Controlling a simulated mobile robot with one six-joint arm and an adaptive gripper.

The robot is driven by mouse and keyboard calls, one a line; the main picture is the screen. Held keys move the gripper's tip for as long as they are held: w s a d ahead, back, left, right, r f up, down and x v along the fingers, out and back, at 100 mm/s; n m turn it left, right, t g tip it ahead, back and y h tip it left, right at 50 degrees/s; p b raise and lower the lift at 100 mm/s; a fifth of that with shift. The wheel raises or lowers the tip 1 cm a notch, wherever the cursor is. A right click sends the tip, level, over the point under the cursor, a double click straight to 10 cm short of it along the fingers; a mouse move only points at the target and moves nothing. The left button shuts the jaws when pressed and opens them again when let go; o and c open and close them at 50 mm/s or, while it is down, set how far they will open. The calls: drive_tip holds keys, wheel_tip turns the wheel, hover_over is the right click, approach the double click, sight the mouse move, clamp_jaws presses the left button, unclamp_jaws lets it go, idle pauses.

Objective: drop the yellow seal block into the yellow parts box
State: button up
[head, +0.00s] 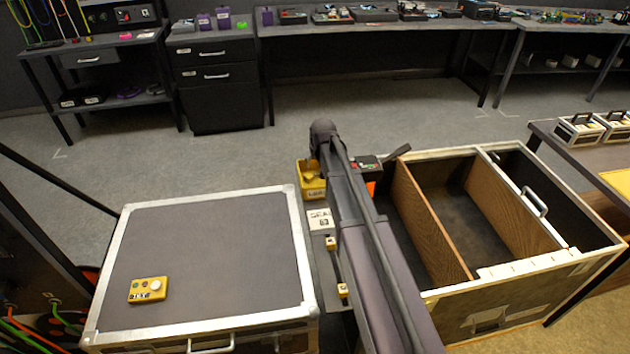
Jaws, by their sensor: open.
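The yellow parts box (312,184) is a small open-topped bin with a label on its front, standing just left of my arm at mid-picture. A larger flat yellow piece (148,290) with round knobs and a label lies on the left case's lid. I cannot tell which of these is the seal block. My arm rises through the middle; I cannot see my gripper or its fingers.
A closed grey case (205,240) with pale edges fills the lower left. An open divided crate (515,262) stands right of my arm. A dark device with red and green buttons (367,163) sits behind the arm. Benches line the back, with clear floor before them.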

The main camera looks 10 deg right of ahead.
wheel_tip(320, 180, up, 30)
drive_tip(key=m+h+p, duration=0.2)
drive_tip(key=m+p, duration=0.5)
drive_tip(key=p, duration=2.2)
drive_tip(key=shift+g+h+p, duration=0.3)
drive_tip(key=shift+g+p, duration=0.1)
drive_tip(key=shift+w, duration=0.1)
drive_tip(key=s+f+n+g+y+b, duration=0.1)
drive_tip(key=s+f+n+b, duration=0.1)
drive_tip(key=s, duration=1.2)
drive_tip(key=s+f+n+g+y+b, duration=0.1)
drive_tip(key=s+n, duration=0.4)
drive_tip(key=s, duration=1)
wheel_tip(320, 180, down, 3)
drive_tip(key=shift+r+g+y+b, duration=0.1)
drive_tip(key=shift+g+y+b, duration=0.2)
drive_tip(key=shift+g+b, duration=0.5)
